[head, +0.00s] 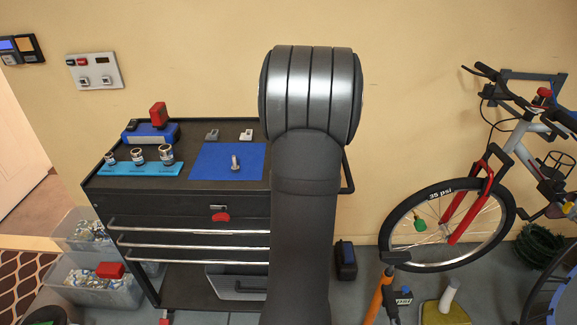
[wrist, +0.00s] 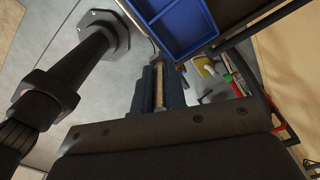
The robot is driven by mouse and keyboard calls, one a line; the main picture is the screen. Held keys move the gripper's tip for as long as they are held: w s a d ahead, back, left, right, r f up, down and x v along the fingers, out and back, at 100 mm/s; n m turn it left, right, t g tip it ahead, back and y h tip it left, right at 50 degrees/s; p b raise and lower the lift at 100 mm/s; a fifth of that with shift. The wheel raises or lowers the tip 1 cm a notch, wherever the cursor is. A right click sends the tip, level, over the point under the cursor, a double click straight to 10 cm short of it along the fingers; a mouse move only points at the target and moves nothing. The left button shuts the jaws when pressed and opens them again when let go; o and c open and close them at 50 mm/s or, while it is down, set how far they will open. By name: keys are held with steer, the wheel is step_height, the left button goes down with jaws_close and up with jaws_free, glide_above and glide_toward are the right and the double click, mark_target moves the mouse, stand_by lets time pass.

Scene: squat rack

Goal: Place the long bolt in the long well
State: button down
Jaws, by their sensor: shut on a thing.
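My gripper (wrist: 159,72) shows in the wrist view, its two dark fingers shut on a thin, tan-looking metal shaft, which I take to be the long bolt (wrist: 160,90). The shaft lies along the fingers; its ends are hard to make out. A blue tray (wrist: 210,18) with divided wells is at the top of the wrist view, beyond the fingertips and apart from the bolt. I cannot tell which well is the long one. In the head view my arm hides the gripper, and the blue tray does not show.
A black tool cart (head: 112,180) stands left of my arm, with a silver bolt-like piece (head: 235,163) upright on a blue mat (head: 208,160) and several sockets (head: 166,155) on a light-blue strip. A bicycle (head: 520,150) leans at the right. Clear bins (head: 120,293) sit on the floor.

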steer(key=w+a+f, duration=0.1)
steer(key=a, duration=0.1)
steer(key=w+a+f, duration=0.2)
steer(key=a, duration=0.1)
steer(key=w+a+f, duration=0.1)
steer(key=a+f, duration=0.1)
steer(key=shift+w+a+f, duration=0.15)
steer(key=shift+w+a, duration=0.05)
steer(key=shift+a, duration=0.1)
steer(key=shift+f, duration=2)
steer(key=c, duration=1.5)
jaws_free()
steer(key=shift+f, duration=0.15)
step_height(320, 180, up, 12)
steer(key=shift+r, duration=0.15)
steer(key=shift+f, duration=4.2)
